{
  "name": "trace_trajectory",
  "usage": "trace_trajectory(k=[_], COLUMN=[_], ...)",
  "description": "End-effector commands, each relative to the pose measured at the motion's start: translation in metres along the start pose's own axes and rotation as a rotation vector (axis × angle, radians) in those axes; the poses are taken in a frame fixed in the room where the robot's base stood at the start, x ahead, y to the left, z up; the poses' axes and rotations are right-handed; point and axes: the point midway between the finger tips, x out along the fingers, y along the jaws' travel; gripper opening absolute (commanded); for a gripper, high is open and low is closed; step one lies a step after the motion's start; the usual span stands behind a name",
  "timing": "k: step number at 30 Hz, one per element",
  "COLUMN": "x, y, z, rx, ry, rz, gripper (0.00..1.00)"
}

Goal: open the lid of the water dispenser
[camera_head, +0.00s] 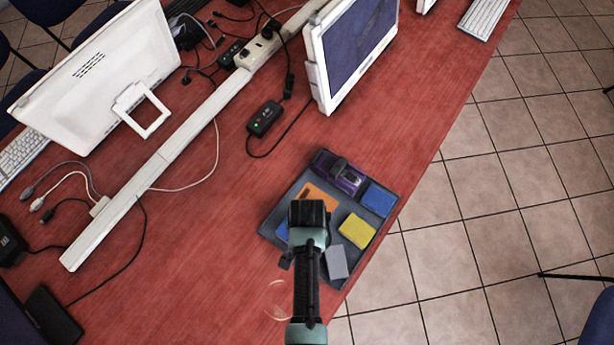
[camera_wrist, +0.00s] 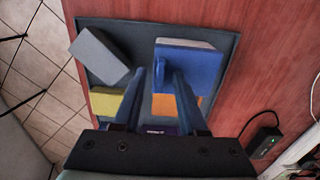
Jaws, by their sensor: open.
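No thing that I can tell is a water dispenser or its lid shows in either view. My gripper (camera_head: 308,212) is over a dark grey tray (camera_head: 342,207) near the table's edge; the arm hides part of the tray in the head view. In the wrist view my gripper (camera_wrist: 169,85) is open, its two fingers reaching over the tray (camera_wrist: 135,50) with a narrow gap between them. The fingers overlap a blue block (camera_wrist: 195,65) in the picture; whether they touch it I cannot tell. Nothing is seen held.
The tray also holds a purple item (camera_head: 335,170), another blue block (camera_head: 378,199), and yellow (camera_head: 356,230), orange (camera_head: 320,194) and grey (camera_head: 337,262) blocks. A monitor (camera_head: 350,45), a black adapter (camera_head: 264,118) and a white cable duct (camera_head: 150,170) stand farther off. Red tabletop is clear left of the tray.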

Motion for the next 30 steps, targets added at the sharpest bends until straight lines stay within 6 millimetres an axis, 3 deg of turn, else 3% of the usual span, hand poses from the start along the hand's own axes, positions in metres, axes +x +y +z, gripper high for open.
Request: trace_trajectory(k=[4,11,30], x=[-0.0003,-0.0005,-0.0006], y=[-0.0002,-0.0002,0.0], z=[-0.0002,-0.0002,-0.0003], rx=[0.0,0.0,0.0], ry=[0.0,0.0,0.001], rz=[0.0,0.0,0.0], gripper=[0.39,0.0,0.0])
